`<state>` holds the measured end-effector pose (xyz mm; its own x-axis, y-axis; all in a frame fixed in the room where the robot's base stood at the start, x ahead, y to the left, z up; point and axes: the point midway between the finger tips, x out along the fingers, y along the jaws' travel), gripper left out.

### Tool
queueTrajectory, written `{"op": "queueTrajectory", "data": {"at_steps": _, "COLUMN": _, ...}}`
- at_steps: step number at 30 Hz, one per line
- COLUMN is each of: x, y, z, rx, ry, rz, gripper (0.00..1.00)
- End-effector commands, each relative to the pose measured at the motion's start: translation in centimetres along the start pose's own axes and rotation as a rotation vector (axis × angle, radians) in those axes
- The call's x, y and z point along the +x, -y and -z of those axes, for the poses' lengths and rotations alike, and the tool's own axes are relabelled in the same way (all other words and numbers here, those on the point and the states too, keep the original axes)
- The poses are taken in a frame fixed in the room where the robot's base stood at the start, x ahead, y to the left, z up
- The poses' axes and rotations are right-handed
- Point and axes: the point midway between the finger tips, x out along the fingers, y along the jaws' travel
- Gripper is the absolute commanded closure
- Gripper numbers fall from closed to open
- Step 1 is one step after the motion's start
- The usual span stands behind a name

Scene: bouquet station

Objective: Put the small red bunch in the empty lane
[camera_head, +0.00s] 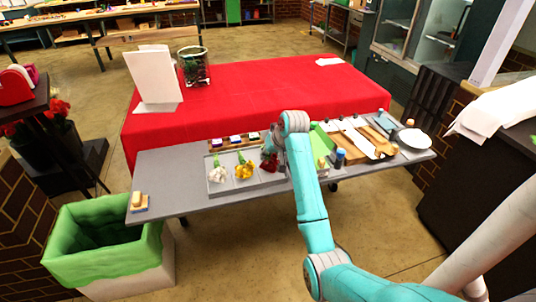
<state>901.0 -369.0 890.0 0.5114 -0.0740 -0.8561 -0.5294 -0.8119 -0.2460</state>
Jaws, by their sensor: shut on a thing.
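The small red bunch (268,163) is at the right part of the grey lane tray (232,189), just left of my arm. My gripper (270,150) is small and partly hidden by my wrist; it is shut on the red bunch. Whether the bunch touches the tray floor I cannot tell. A white bunch (217,174) lies in the left lane and a yellow bunch (244,170) lies in the lane beside it. My arm hides part of the tray's right end.
The tray stands on a grey table (170,190). Behind it is a red-covered table (240,95). Right of my arm are a wooden board (366,141), small bottles and a white plate (415,138). A green-lined bin (105,245) stands at the lower left.

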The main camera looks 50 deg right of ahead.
Motion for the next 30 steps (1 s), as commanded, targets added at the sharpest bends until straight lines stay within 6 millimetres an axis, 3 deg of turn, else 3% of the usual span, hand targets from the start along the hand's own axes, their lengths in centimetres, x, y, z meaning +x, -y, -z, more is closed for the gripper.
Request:
{"op": "queueTrajectory", "data": {"at_steps": 8, "x": 0.00, "y": 0.00, "z": 0.01, "rx": 0.000, "ry": 0.000, "rz": 0.000, "gripper": 1.00}}
{"op": "queueTrajectory", "data": {"at_steps": 9, "x": 0.00, "y": 0.00, "z": 0.01, "rx": 0.000, "ry": 0.000, "rz": 0.000, "gripper": 0.68}}
{"op": "queueTrajectory", "data": {"at_steps": 12, "x": 0.00, "y": 0.00, "z": 0.01, "rx": 0.000, "ry": 0.000, "rz": 0.000, "gripper": 0.49}}
{"op": "queueTrajectory", "data": {"at_steps": 18, "x": 0.00, "y": 0.00, "z": 0.01, "rx": 0.000, "ry": 0.000, "rz": 0.000, "gripper": 0.49}}
{"op": "queueTrajectory", "data": {"at_steps": 21, "x": 0.02, "y": 0.00, "z": -0.01, "rx": 0.000, "ry": 0.000, "rz": 0.000, "gripper": 0.28}}
{"op": "queueTrajectory", "data": {"at_steps": 30, "x": -0.03, "y": 0.01, "z": 0.02, "rx": 0.000, "ry": 0.000, "rz": 0.000, "gripper": 0.28}}
